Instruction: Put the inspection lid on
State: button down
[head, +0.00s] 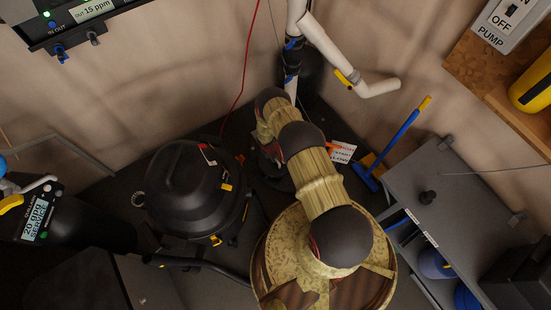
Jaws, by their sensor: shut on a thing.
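My arm reaches away from the bottom middle, and its far end bends down towards the floor. My gripper (273,160) is a dark shape at that end, mostly hidden by my own arm links. It is shut on a dark thing, too covered to make out; I cannot tell whether this is the inspection lid. The lid's opening cannot be identified in this view. A black round-topped canister (190,187) stands to the left of my gripper, apart from it.
A white pipe (325,45) comes down the wall behind. A white and orange card (341,150) is right of my gripper. A dark hose (200,263) runs below the canister.

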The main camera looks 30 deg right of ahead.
jog(key=shift+f, duration=0.6)
jog(key=c, duration=1.8)
grip_release()
jog(key=shift+r, duration=0.1)
jog(key=v, duration=1.1)
jog(key=shift+r, duration=0.35)
